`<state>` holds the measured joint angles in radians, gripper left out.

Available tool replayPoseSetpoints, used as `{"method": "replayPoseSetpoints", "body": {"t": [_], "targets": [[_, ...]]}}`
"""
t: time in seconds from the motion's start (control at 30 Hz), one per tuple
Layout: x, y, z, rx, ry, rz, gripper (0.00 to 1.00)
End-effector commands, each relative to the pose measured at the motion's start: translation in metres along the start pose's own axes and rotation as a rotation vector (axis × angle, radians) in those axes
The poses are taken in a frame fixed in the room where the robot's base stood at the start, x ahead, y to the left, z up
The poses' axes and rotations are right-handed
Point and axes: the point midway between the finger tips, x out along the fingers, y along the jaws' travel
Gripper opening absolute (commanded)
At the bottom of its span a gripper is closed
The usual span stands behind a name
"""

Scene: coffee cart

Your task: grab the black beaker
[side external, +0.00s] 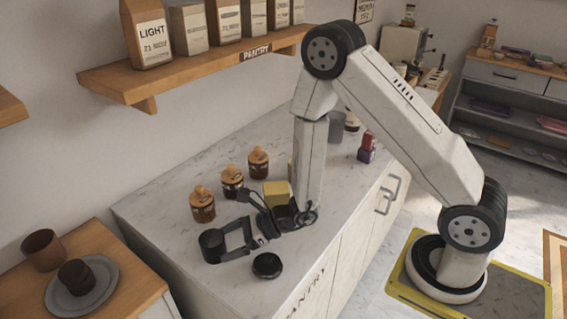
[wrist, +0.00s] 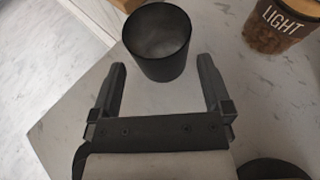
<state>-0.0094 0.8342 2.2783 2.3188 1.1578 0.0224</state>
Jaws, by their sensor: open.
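The black beaker (side external: 212,246) stands upright on the white marble counter (side external: 160,215), near its left end. In the wrist view the beaker (wrist: 157,42) is a dark, open-topped cup seen from above, and it looks empty. My gripper (side external: 233,240) is low over the counter, pointing at the beaker. In the wrist view my gripper (wrist: 161,80) is open, with one finger toward each side of the beaker. The beaker sits just beyond the fingertips, and nothing is held. Whether a finger touches it is hard to tell.
Several brown jars with wooden lids stand behind, the nearest (side external: 202,206) close to the beaker; its LIGHT label shows in the wrist view (wrist: 281,22). A round black object (side external: 267,266) lies in front of my gripper. A yellow block (side external: 277,194) is behind it. The counter's left end is clear.

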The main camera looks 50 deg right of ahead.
Motion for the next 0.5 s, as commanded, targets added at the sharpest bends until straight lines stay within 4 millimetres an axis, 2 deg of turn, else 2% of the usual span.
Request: {"method": "replayPoseSetpoints", "body": {"t": [0.3, 0.5], "targets": [[0.035, 0.0, 0.001, 0.0, 0.001, 0.002, 1.0], [0.041, -0.001, 0.001, 0.0, 0.0, 0.001, 1.0]]}}
